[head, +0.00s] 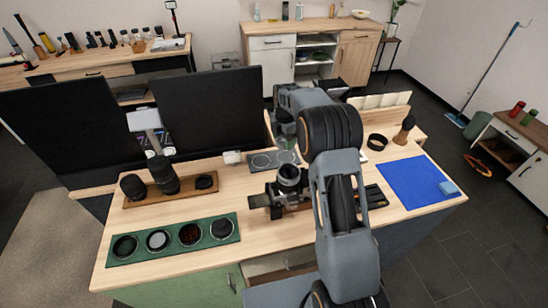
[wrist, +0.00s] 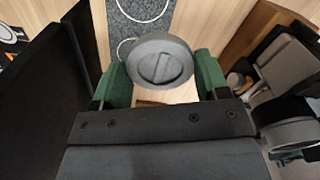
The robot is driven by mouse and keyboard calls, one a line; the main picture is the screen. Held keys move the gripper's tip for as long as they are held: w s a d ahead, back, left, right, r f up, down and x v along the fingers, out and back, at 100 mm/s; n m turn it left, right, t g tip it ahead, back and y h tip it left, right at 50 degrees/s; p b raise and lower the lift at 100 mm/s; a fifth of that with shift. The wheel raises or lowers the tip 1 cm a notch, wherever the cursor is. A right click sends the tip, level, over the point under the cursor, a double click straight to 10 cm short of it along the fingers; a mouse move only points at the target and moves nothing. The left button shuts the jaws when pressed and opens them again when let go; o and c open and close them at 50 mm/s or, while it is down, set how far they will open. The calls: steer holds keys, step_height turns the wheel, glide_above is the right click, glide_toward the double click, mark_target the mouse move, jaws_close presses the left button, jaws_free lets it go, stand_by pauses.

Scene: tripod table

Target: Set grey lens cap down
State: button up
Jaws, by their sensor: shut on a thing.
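In the wrist view, my gripper (wrist: 161,72) is shut on the grey lens cap (wrist: 160,64). The cap is a round disc with a raised bar across its face, held between two green fingertips. A dark grey mat (wrist: 126,28) with white circle outlines lies beyond the cap, partly covered by it. In the head view, the same mat (head: 263,162) lies on the table behind the black and grey camera gear (head: 290,181). My gripper (head: 284,128) is above the mat's far side there, partly behind my arm. I cannot make out the cap in that view.
A green tray (head: 173,247) with several round lens parts lies front left. A wooden stand (head: 148,198) with dark lenses is behind it. A blue mat (head: 405,184) lies right. Dark panels (head: 215,110) rise behind the table. Bare wood (head: 235,185) shows left of the gear.

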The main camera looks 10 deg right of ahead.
glide_above(282, 163)
step_height(282, 163, down, 6)
steer(key=shift+r+p, duration=0.2)
steer(key=shift+p, duration=0.25)
steer(key=shift+d+f+p, duration=0.1)
steer(key=shift+f+p, duration=0.3)
steer(key=shift+f, duration=1.85)
steer(key=shift+f, duration=0.1)
steer(key=o, duration=1)
steer(key=shift+c, duration=0.2)
